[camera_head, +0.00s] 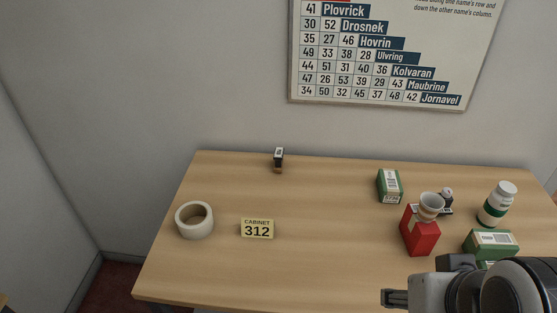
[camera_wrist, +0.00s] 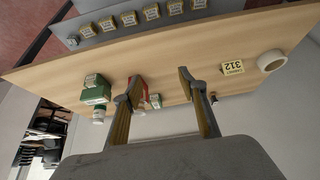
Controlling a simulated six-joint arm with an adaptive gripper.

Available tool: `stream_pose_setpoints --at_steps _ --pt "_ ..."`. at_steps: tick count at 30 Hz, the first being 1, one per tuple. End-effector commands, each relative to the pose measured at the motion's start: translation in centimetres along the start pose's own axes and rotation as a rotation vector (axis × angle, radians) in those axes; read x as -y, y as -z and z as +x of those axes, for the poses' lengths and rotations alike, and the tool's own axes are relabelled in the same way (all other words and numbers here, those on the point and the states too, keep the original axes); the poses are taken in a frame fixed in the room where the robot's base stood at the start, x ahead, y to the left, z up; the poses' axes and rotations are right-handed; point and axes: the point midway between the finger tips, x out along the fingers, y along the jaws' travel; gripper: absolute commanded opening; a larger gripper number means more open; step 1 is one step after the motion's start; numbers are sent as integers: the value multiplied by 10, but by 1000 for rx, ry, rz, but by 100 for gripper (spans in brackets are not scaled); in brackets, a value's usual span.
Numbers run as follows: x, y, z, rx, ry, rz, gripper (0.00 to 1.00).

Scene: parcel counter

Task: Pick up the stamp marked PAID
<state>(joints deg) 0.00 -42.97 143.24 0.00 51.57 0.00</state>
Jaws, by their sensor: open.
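A small dark stamp-like object with a white label (camera_head: 279,154) stands near the back edge of the counter in the head view. A small dark object at the counter edge in the wrist view (camera_wrist: 213,98) may be the same one. Another dark object with a pale top (camera_head: 446,200) is partly hidden behind a white cup. I cannot read PAID on either. My gripper (camera_wrist: 158,76) is open and empty above the counter, its fingers apart. In the head view only part of it shows at the lower right, well away from the back-edge object.
Green boxes (camera_head: 390,187) (camera_head: 491,241) and a white bottle (camera_head: 498,204) stand at right. A tape roll (camera_head: 194,220) and a CABINET 312 plate (camera_head: 257,229) lie left. The counter's middle is clear. Several labelled blocks (camera_wrist: 129,18) line a grey surface.

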Motion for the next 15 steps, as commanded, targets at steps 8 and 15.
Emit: stream_pose_setpoints --at_steps 8,15 --pt "1 0 0 0 2 -3 42" --pt "7 -3 11 51 13 -26 42"
